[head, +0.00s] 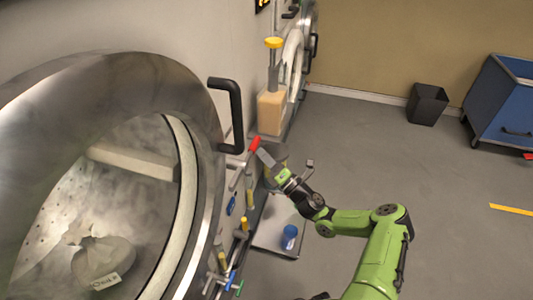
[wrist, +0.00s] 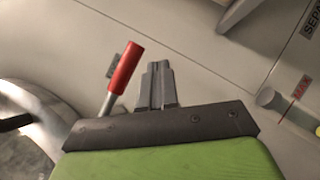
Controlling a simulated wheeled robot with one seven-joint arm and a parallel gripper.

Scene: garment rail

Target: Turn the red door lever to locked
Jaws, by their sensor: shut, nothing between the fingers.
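The red door lever (head: 254,144) has a red grip on a metal shaft and stands at the right side of the big round metal door in the head view. In the wrist view the red grip (wrist: 125,67) is tilted, its top leaning right, just left of my fingers. My gripper (wrist: 158,84) is shut and empty, with its fingertips beside the grip; a small gap shows between them in this view. In the head view my gripper (head: 266,157) is close to the lever on its right. The lever's lower end is hidden behind my gripper body in the wrist view.
A black door handle (head: 231,113) stands out above the lever. Below are valves with yellow and blue handles and a tray (head: 270,247) with a blue-capped container (head: 290,236). A black bin (head: 427,104) and blue cart (head: 503,98) stand far right. The floor between is clear.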

